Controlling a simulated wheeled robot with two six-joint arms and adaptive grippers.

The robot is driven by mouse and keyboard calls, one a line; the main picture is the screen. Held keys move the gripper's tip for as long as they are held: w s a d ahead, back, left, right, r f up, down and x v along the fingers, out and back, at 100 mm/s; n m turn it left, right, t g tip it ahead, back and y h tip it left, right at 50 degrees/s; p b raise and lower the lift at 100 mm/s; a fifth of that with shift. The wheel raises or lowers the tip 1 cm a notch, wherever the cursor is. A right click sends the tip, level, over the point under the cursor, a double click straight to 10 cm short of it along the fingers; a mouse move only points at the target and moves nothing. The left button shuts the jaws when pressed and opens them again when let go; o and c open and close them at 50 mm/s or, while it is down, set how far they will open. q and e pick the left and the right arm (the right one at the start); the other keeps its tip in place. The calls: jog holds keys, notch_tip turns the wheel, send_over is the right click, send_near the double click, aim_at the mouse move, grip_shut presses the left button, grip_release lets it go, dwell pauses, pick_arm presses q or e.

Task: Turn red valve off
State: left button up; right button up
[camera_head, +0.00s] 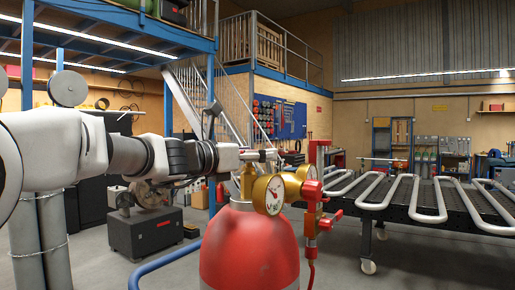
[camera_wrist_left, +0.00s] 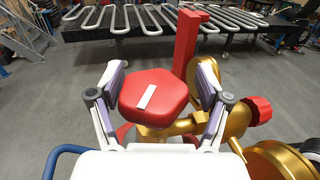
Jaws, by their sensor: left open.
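The red valve (camera_wrist_left: 152,98) is a rounded, many-sided knob with a white bar mark, seen from above in the left wrist view. My left gripper (camera_wrist_left: 160,80) is open, with one finger on each side of the knob; I cannot tell whether either finger touches it. In the head view my left gripper (camera_head: 262,156) reaches in from the left to the top of a red gas cylinder (camera_head: 248,252). The valve knob cannot be made out clearly there. My right gripper is not in view.
Brass gauges (camera_head: 268,194) and a red regulator knob (camera_head: 311,190) sit close to the right of my left gripper. A blue rail (camera_head: 165,262) curves beside the cylinder. A table with serpentine coils (camera_head: 430,212) stands behind on the right. Grey floor lies between.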

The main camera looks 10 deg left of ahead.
pick_arm(q)
jog(key=shift+w+f, duration=0.1)
jog(key=shift+w, duration=0.3)
jog(key=shift+w+a+f, duration=0.15)
jog(key=shift+w, duration=0.1)
jog(key=shift+s, duration=0.25)
jog(key=c, duration=1)
jog(key=shift+c, duration=0.2)
